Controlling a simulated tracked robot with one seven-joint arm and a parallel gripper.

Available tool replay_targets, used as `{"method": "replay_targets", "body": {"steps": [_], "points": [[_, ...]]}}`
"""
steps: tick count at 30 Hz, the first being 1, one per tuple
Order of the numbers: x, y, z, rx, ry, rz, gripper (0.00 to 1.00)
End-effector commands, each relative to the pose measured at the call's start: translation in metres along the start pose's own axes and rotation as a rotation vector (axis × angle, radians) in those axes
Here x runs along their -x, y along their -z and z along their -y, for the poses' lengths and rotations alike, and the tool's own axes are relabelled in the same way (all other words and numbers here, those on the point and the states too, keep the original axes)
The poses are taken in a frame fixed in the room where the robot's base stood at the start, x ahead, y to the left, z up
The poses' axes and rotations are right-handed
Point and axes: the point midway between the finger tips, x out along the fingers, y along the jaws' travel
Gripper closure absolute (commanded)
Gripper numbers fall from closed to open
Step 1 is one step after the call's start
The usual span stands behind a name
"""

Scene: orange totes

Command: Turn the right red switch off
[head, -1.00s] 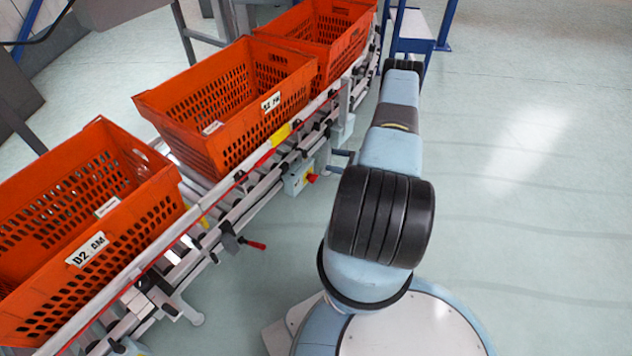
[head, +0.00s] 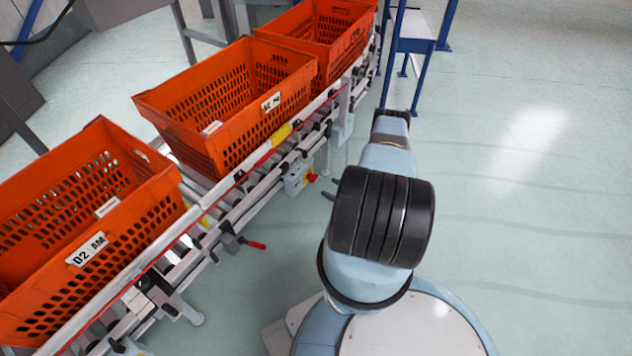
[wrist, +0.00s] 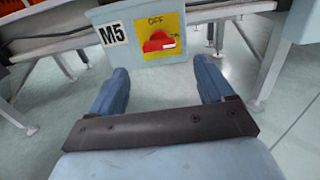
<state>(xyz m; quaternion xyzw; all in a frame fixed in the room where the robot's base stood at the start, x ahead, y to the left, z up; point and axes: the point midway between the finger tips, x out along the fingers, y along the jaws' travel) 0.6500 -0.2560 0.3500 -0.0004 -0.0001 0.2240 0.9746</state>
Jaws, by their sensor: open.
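The red switch (wrist: 158,42) sits on a yellow plate with "OFF" printed above it, on the front of a grey box (wrist: 118,22) labelled M5. Its knob lies roughly level, not pointing up at "OFF". In the head view the red switch (head: 311,178) is small, on the side of the box (head: 297,181) under the conveyor rail. My gripper (wrist: 161,75) is open and empty, facing the box. Its two blue fingers stand left and right of the switch in the picture, apparently short of it. In the head view most of my gripper is hidden behind my arm.
Orange totes (head: 218,142) stand on the conveyor left of my arm. A red-tipped lever (head: 254,244) sticks out from the conveyor side. A blue-framed stand (head: 410,45) is at the back. The floor (head: 530,240) on the right is clear.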

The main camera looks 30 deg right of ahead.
Motion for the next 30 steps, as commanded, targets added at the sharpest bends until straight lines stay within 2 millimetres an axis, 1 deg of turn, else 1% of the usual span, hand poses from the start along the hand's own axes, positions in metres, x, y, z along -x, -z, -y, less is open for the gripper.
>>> {"method": "replay_targets", "body": {"steps": [1,6,9,13,19,28,30], "points": [[-0.01,0.0,-0.001,0.001,-0.003,0.0,0.19],[-0.04,0.0,-0.001,0.001,-0.003,0.0,0.19],[-0.055,0.0,-0.001,0.0,-0.003,0.0,0.19],[-0.07,0.0,-0.001,0.0,-0.002,0.0,0.19],[-0.082,0.0,-0.001,-0.001,-0.001,0.0,0.19],[-0.083,0.0,-0.001,-0.001,-0.001,0.0,0.19],[-0.083,0.0,-0.001,-0.001,-0.001,0.0,0.26]]}}
